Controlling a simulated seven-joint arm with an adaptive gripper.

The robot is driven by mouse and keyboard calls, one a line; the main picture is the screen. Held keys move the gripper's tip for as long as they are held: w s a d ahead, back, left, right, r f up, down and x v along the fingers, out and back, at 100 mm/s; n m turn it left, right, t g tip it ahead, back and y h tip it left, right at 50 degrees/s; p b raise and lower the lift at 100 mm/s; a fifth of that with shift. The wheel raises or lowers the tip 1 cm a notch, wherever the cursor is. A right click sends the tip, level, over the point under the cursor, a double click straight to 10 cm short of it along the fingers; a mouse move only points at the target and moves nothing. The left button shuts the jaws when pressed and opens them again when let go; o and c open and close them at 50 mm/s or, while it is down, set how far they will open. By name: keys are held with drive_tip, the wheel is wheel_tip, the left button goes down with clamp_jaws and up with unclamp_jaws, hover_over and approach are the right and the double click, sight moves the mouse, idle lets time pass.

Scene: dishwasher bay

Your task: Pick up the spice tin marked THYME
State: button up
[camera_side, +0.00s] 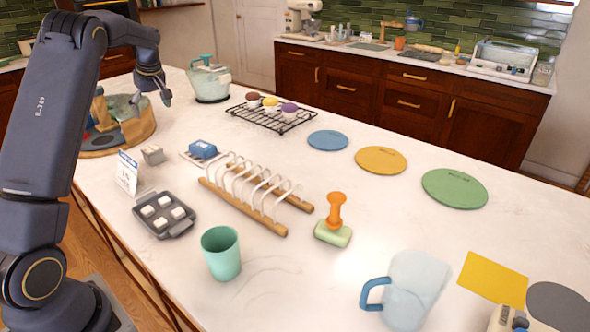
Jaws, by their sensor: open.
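I cannot make out a spice tin marked THYME, and no THYME lettering is legible. My gripper (152,97) is open and empty at the upper left, with its fingers pointing down. It hangs above or just beside a round wooden holder (142,131) at the left edge of the counter. Items inside the holder are small, and my arm partly covers them, so I cannot tell what they are.
A teal-lidded appliance (209,80) stands right of my gripper. A wire rack (271,118) with cupcakes, a small pale box (153,154), a blue butter block (203,149) and a toast rack (243,205) are nearby. The counter's middle right is mostly clear around flat coloured discs.

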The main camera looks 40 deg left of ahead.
approach(152, 149)
drive_tip(key=x, duration=0.5)
drive_tip(key=shift+w+a+r, duration=0.1)
drive_tip(key=shift+w+a, duration=0.1)
drive_tip(key=shift+a, duration=0.15)
drive_tip(key=shift+s+d+x, duration=0.1)
drive_tip(key=shift+d+x, duration=0.05)
drive_tip(key=shift+x, duration=1.45)
drive_tip(key=shift+s+d+x, duration=0.1)
drive_tip(key=shift+d+x, duration=0.05)
drive_tip(key=shift+x, duration=1.4)
drive_tip(key=shift+c, duration=0.2)
drive_tip(key=c, duration=1.2)
drive_tip(key=shift+c, duration=0.3)
